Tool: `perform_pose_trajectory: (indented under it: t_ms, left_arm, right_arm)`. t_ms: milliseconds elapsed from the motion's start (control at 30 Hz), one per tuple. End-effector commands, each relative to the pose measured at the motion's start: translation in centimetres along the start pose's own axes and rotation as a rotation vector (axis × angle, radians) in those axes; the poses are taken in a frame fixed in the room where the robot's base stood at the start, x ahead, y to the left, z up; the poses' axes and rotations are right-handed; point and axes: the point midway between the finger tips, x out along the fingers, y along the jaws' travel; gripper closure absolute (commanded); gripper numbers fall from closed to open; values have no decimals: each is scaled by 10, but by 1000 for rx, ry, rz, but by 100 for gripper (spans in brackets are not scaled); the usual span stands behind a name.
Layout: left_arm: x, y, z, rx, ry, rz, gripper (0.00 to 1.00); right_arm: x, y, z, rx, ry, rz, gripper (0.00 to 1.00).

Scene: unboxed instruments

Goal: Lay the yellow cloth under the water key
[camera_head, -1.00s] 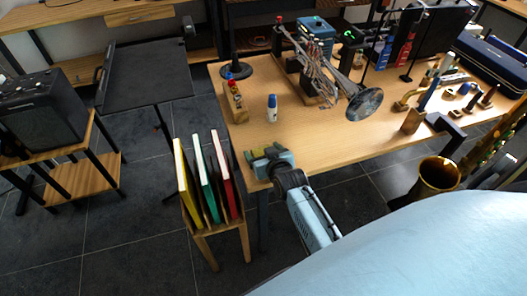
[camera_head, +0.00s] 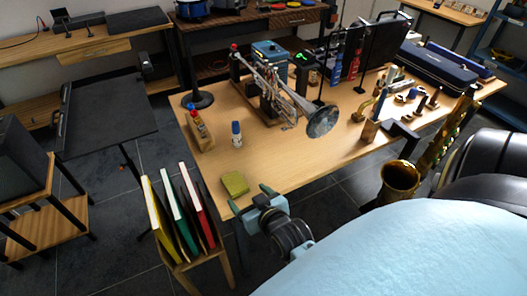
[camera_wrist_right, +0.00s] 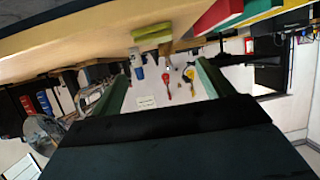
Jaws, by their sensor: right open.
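The yellow cloth (camera_head: 234,183) is a small folded olive-yellow pad lying flat near the table's front left corner. It also shows in the right wrist view (camera_wrist_right: 152,33), where the scene appears upside down. My right gripper (camera_head: 252,198) is open and empty at the table's front edge, just short of the cloth and apart from it. Its two green fingers (camera_wrist_right: 163,82) stand wide apart in the wrist view. The silver trumpet (camera_head: 288,95) rests on a stand at the back middle of the table. Its water key is too small to make out. My left gripper is not in view.
A white bottle with a blue cap (camera_head: 237,134) and a wooden holder with small bottles (camera_head: 200,134) stand behind the cloth. A rack of folders (camera_head: 178,212) is left of the gripper. A saxophone (camera_head: 400,180) stands at the front right. The table's front middle is clear.

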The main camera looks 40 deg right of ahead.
Motion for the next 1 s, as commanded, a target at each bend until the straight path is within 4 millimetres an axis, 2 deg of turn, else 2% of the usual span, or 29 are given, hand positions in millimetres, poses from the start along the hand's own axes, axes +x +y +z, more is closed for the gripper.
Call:
perform_pose_trajectory:
  t_ms: [267, 367, 433, 467, 567, 600, 667, 700, 767, 800, 900, 1000]
  left_arm:
    - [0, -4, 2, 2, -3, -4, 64]
    - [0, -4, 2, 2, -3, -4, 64]
    - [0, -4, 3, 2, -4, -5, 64]
    - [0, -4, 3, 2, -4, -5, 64]
    - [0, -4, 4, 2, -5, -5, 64]
    - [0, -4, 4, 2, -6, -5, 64]
    - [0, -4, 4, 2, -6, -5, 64]
    - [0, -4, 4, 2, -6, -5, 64]
    - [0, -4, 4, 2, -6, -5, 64]
    - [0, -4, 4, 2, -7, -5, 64]
    - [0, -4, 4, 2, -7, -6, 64]
    - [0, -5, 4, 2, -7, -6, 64]
  right_arm:
    - [-1, -1, 2, 0, -3, -2, 20]
    - [2, -7, 20, -5, -38, -17, 20]
    - [6, -14, 46, -13, -90, -39, 20]
    - [7, -19, 62, -17, -119, -52, 20]
    - [7, -34, 125, -42, -242, -99, 20]
    - [4, -40, 154, -56, -300, -119, 20]
    - [-4, -46, 200, -80, -391, -147, 20]
    - [-12, -48, 230, -99, -451, -164, 20]
    - [-29, -47, 275, -127, -544, -186, 20]
    - [-41, -44, 303, -148, -606, -198, 20]
    - [-80, -30, 368, -202, -756, -219, 20]
    - [-119, -8, 417, -254, -885, -228, 20]
